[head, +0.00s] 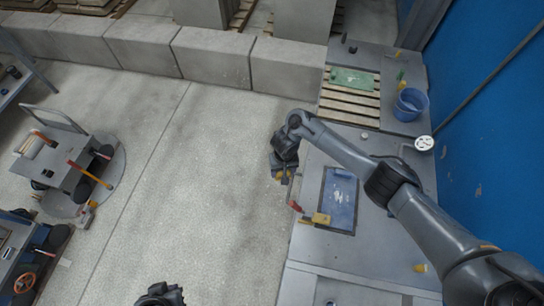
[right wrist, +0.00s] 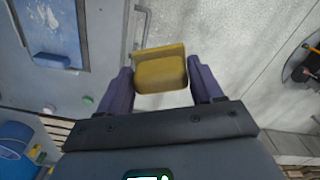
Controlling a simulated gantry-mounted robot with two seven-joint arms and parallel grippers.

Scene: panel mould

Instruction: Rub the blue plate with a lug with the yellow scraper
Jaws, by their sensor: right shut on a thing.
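The blue plate (head: 341,207) lies on the grey bench, with pale marks on it. It also shows in the right wrist view (right wrist: 58,18), with a raised blue lug (right wrist: 52,60) at its lower end. My right gripper (head: 283,177) is left of the plate, past the bench edge. In the right wrist view my right gripper (right wrist: 160,82) is shut on the yellow scraper (right wrist: 160,74), apart from the plate. A dark part at the bottom edge of the head view seems to be my left gripper (head: 160,296); its fingers cannot be made out.
A yellow block (head: 321,218) and a red handle (head: 295,205) sit by the plate's near left corner. A blue bucket (head: 411,104), a wooden pallet (head: 346,103) with a green plate (head: 352,80), and a white disc (head: 424,143) are farther back.

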